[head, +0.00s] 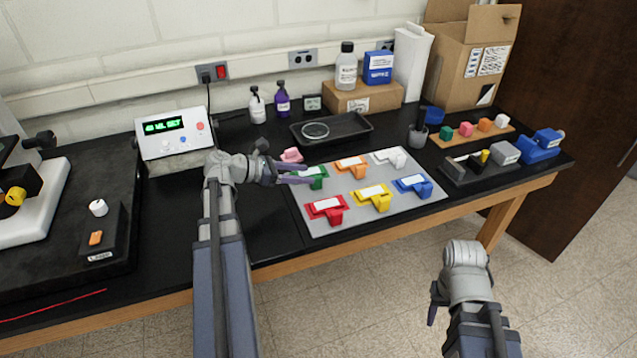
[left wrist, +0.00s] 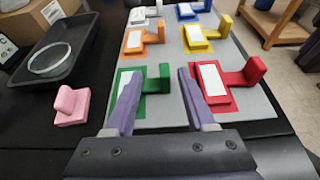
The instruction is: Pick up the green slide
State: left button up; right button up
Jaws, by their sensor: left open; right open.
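The green slide (head: 313,172), with a white label and a raised green block, lies at the far left of a grey mat (head: 322,222). It also shows in the left wrist view (left wrist: 154,108). My left gripper (head: 304,174) is open at the green slide. In the left wrist view its two fingers (left wrist: 159,74) appear on either side of the green block, and the left finger covers part of the slide. I cannot tell whether they touch it. My right gripper (head: 436,300) is open and empty, in front of the bench over the floor; its fingers are partly hidden.
Red (head: 327,207), yellow (head: 373,197), blue (head: 413,185), orange (head: 351,167) and white (head: 390,157) slides share the mat. A pink block (head: 291,155) lies beside the mat. A black tray (head: 332,128) with a round dish stands behind.

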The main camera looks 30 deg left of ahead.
aim_at(322, 179)
pick_arm(q)
jog(key=shift+w+d+f, duration=0.1)
jog(key=shift+w+f, duration=0.05)
jog(key=shift+f, duration=0.3)
jog(key=shift+w+d+f+b, duration=0.1)
jog(key=shift+w+d+b, duration=0.05)
jog(key=shift+b, duration=0.15)
jog(key=shift+s+d+b+x, duration=0.1)
jog(key=shift+b+x, duration=0.65)
jog(key=shift+x, duration=1.2)
jog(key=shift+s+d+b+x, duration=0.15)
jog(key=shift+b+x, duration=0.6)
jog(key=shift+x, duration=1.15)
grip_shut()
